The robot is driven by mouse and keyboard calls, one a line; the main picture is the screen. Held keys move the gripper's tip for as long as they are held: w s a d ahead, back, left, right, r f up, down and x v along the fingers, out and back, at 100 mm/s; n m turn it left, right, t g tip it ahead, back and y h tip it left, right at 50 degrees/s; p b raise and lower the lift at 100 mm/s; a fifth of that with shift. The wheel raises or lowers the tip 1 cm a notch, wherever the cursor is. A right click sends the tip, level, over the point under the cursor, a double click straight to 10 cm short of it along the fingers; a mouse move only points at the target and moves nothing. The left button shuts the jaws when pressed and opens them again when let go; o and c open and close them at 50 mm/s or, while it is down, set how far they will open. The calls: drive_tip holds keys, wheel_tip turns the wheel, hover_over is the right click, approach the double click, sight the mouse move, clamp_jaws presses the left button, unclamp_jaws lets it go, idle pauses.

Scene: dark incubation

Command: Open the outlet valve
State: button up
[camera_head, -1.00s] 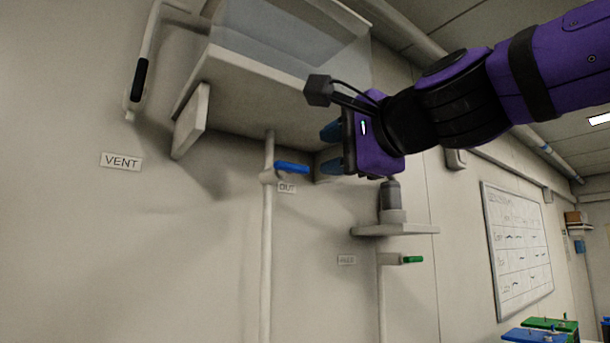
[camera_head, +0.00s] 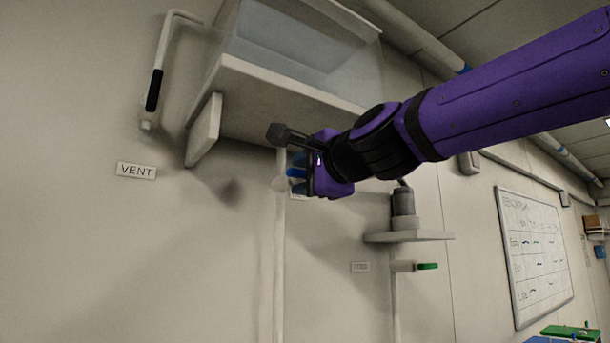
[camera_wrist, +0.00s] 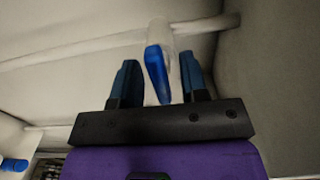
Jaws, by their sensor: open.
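The outlet valve's blue lever (camera_head: 295,172) is on a white vertical pipe (camera_head: 279,250) below the shelf, mostly covered by my gripper (camera_head: 301,174) in the head view. Its OUT label is almost hidden behind the gripper. In the wrist view the blue lever (camera_wrist: 156,72) points toward the palm from a pale valve body. It lies between the two blue fingers of my gripper (camera_wrist: 158,66), with a gap on each side. The gripper is open and does not visibly touch the lever.
A clear tank (camera_head: 300,55) stands on a shelf (camera_head: 240,85) just above my gripper, with a bracket (camera_head: 204,130) at left. A VENT label (camera_head: 136,171) and a black-handled pipe are further left. A second valve with a green lever (camera_head: 427,266) is below right.

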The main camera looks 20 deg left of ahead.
clamp_jaws()
drive_tip(key=shift+n, duration=0.4)
drive_tip(key=n, duration=1.3)
drive_tip(key=shift+f, duration=0.1)
drive_tip(key=shift+n, duration=1.9)
